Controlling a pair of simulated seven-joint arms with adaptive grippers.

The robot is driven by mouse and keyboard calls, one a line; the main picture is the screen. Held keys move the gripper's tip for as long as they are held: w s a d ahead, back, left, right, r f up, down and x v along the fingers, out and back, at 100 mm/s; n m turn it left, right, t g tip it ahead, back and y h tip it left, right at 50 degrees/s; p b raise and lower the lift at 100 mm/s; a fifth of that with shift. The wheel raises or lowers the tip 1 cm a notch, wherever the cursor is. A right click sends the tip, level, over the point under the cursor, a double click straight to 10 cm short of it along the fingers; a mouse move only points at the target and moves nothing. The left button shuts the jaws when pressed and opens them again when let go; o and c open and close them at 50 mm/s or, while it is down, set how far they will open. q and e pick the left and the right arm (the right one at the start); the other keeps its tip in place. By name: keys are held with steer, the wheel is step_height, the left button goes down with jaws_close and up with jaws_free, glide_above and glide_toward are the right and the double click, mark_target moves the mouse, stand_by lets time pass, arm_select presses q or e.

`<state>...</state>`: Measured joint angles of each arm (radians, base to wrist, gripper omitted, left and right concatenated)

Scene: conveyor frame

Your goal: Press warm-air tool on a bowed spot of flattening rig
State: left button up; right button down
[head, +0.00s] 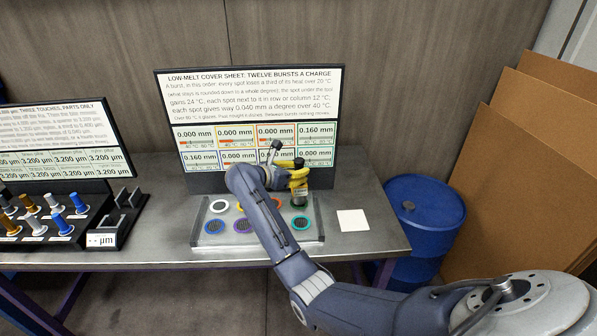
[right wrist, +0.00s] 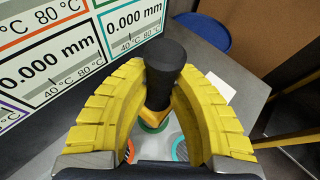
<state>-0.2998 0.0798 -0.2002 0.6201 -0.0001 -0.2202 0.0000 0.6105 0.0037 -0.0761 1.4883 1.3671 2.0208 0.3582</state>
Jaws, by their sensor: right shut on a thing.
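The flattening rig (head: 262,239) is a grey plate on the bench with two rows of coloured ringed spots. White (head: 219,206), blue (head: 215,226) and teal (head: 302,223) spots show; my arm hides some others. My right gripper (head: 298,178), with yellow fingers, is shut on the warm-air tool (head: 299,196), upright over the far right spot. In the right wrist view the fingers curve around the tool's black handle (right wrist: 165,65), above a green spot (right wrist: 154,127). I cannot tell whether its tip touches. My left gripper is out of view.
A display board (head: 250,82) behind the rig shows mostly 0.000 mm, with 0.160 mm at top right and bottom left. A white square (head: 353,220) lies right of the rig. A tool rack (head: 50,222) stands left; a blue barrel (head: 425,215) stands beyond the bench.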

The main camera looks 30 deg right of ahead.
steer(key=shift+f, duration=0.65)
stand_by(1.4)
